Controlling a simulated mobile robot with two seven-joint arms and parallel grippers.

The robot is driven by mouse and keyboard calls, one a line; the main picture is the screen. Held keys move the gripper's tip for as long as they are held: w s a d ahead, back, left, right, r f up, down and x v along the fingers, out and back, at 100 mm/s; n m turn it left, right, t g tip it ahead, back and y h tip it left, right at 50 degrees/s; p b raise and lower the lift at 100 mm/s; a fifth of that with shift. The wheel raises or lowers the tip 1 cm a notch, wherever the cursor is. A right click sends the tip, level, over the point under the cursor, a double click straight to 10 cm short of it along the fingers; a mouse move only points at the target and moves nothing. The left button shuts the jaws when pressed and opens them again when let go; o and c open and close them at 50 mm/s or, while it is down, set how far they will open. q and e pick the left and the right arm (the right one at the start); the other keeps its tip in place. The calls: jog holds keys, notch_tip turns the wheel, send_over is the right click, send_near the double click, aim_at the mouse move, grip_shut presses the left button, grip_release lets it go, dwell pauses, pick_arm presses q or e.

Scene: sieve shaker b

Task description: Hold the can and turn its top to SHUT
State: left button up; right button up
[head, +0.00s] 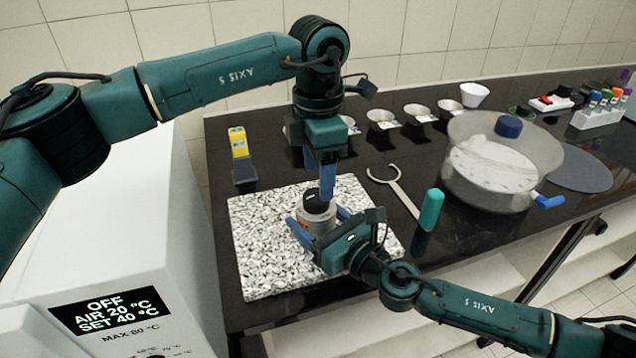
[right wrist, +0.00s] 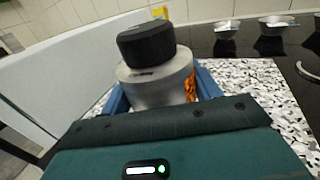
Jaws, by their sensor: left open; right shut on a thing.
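The can (right wrist: 160,85) is a silver cylinder with an orange patterned patch, standing upright on a speckled slab. Its top (right wrist: 146,42) is a black round cap, also seen in the head view (head: 316,200). My right gripper (head: 322,230) is shut on the can's body, with one blue finger on each side. My left gripper (head: 326,182) points down from above, open, with its blue fingers close over the cap. I cannot tell whether they touch it. No SHUT mark is readable in either view.
The speckled slab (head: 262,270) lies on the black bench. A white device with a display (head: 112,308) stands at left. A yellow-topped item (head: 239,145), a green-handled tool (head: 431,208), a clear round vessel (head: 500,165) and several metal cups (head: 382,120) stand around.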

aim_at(318, 194)
pick_arm(q)
notch_tip(318, 194, up, 8)
dwell(0.6)
pick_arm(e)
jog(key=o, duration=1.4)
jog(key=v, duration=1.2)
jog(key=shift+d, duration=0.1)
